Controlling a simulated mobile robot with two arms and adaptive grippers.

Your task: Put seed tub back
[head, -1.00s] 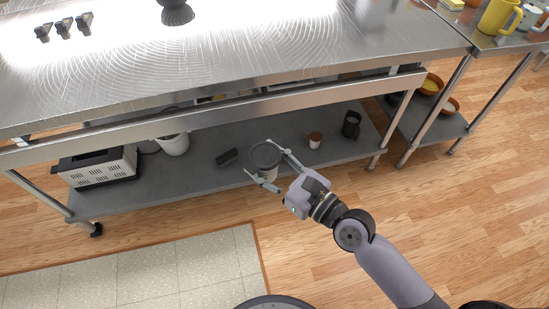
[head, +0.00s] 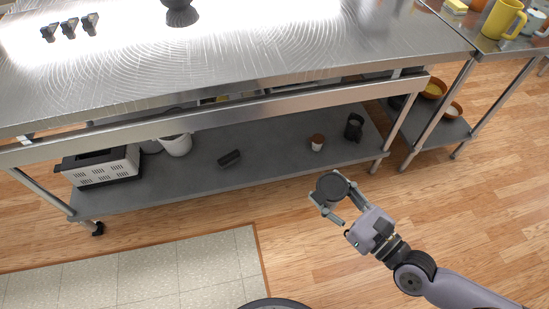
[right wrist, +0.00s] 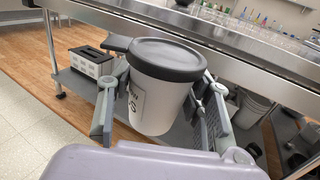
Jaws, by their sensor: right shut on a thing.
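The seed tub, a white tub with a dark lid (head: 332,186), is between the fingers of my right gripper (head: 340,208), which is shut on it. In the head view it is in front of the lower shelf, near the shelf's right part, over the wood floor. My left gripper is not in view.
The grey lower shelf (head: 270,155) holds a white toaster-like box (head: 102,167), a white pot (head: 176,145), a dark block (head: 229,158), a small brown-lidded jar (head: 317,142) and a dark mug (head: 354,127). The steel tabletop (head: 250,50) overhangs it. Table legs stand to the right.

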